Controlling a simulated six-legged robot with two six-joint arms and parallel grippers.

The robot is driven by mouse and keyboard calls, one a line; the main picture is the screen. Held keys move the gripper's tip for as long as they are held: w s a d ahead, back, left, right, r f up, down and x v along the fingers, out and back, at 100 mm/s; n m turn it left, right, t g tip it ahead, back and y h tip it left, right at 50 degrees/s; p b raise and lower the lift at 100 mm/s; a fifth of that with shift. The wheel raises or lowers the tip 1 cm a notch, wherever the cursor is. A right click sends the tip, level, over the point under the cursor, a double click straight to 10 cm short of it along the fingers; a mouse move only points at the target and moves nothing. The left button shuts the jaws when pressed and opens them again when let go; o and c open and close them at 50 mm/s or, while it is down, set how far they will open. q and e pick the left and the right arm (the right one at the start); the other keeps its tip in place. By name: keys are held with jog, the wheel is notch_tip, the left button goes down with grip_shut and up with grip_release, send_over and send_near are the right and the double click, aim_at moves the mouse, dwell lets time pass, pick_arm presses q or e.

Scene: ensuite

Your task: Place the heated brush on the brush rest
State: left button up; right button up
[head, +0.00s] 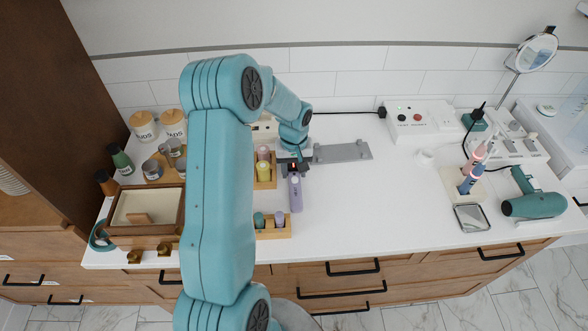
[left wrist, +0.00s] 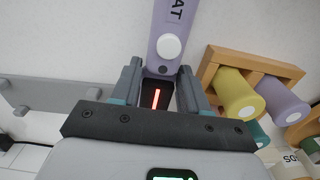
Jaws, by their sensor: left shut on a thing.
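The heated brush (head: 295,193), as I take it, is a long lilac body with a white round button. It also shows in the left wrist view (left wrist: 170,30), with part of its lettering visible. My left gripper (head: 295,168) is shut on its end; a dark part with a red light shows between the fingers (left wrist: 158,95). I cannot tell whether the brush touches the counter. What looks like the brush rest is a flat grey bar (head: 341,152), empty, just right of the gripper; it also shows in the left wrist view (left wrist: 50,92). My right gripper is out of view.
Wooden racks with coloured bottles (head: 263,171) stand close left of the gripper. A wooden box (head: 145,210) and jars are further left. A white switch box (head: 422,121), a tool holder (head: 466,185) and a teal hairdryer (head: 534,204) stand right. The middle counter is clear.

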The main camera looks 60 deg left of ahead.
pick_arm(q)
jog(key=shift+a+f, duration=0.1)
jog(key=shift+f, duration=0.35)
jog(key=o, duration=1.3)
jog(key=shift+f, duration=0.15)
jog(key=shift+c, duration=0.2)
